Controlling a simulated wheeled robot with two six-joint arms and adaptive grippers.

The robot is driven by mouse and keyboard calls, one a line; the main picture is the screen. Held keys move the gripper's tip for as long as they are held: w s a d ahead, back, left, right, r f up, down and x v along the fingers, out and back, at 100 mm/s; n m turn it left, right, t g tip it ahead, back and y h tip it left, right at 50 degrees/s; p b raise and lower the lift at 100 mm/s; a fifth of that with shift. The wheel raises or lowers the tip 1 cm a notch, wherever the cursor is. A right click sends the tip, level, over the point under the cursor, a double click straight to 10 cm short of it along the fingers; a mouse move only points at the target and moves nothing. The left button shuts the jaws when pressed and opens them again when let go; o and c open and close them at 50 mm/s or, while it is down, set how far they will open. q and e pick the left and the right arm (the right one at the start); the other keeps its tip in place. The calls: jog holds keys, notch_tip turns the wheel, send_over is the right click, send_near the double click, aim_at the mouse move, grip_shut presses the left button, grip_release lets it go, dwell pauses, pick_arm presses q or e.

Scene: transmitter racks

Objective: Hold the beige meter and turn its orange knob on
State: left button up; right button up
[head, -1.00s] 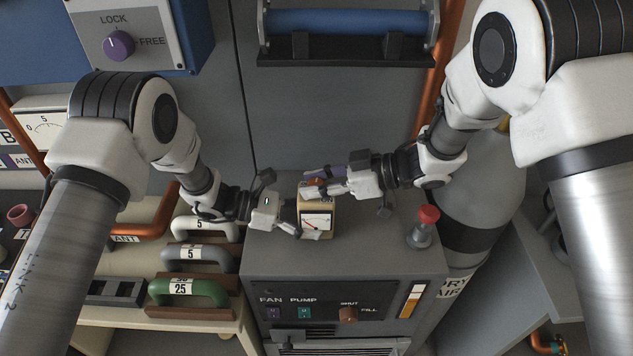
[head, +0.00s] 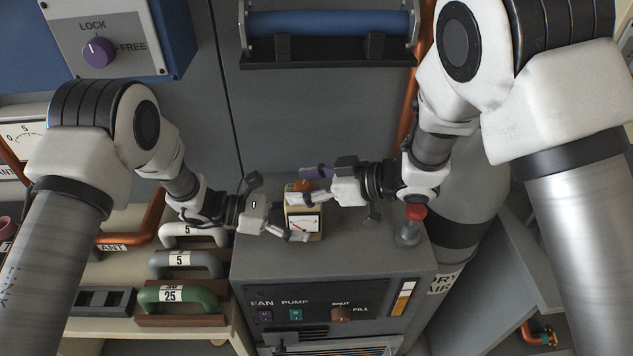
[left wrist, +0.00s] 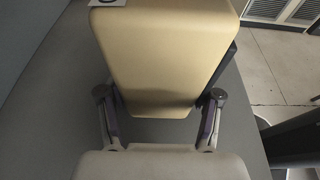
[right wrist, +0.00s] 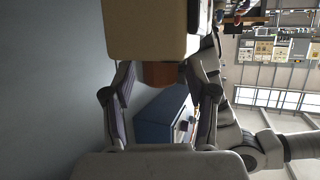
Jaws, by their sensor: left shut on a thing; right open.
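The beige meter (head: 304,237) is above the top of the grey cabinet, its white dial facing the front. My left gripper (head: 286,226) is shut on the meter from the left; the meter's plain beige side (left wrist: 160,55) fills the left wrist view between the fingers. The orange knob (head: 302,185) is on the meter's far upper side. My right gripper (head: 308,186) is open, with its fingers on either side of the knob. In the right wrist view the knob (right wrist: 160,75) sits between the spread fingers, with gaps showing. I cannot tell whether the meter touches the cabinet.
The grey cabinet (head: 260,268) has a red-capped button (head: 415,212) on its top, right of the meter. A blue bar handle (head: 330,22) is behind. Cabinet top around the meter is mostly bare.

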jog(key=v, duration=1.1)
jog(key=shift+d, duration=0.3)
jog(key=shift+s, duration=0.1)
notch_tip(320, 180, down, 4)
jog(key=t+y, duration=0.2)
jog(key=y, duration=0.2)
jog(key=x, duration=1.1)
jog(key=shift+s+a, duration=0.1)
jog(key=shift+a, duration=0.15)
grip_shut()
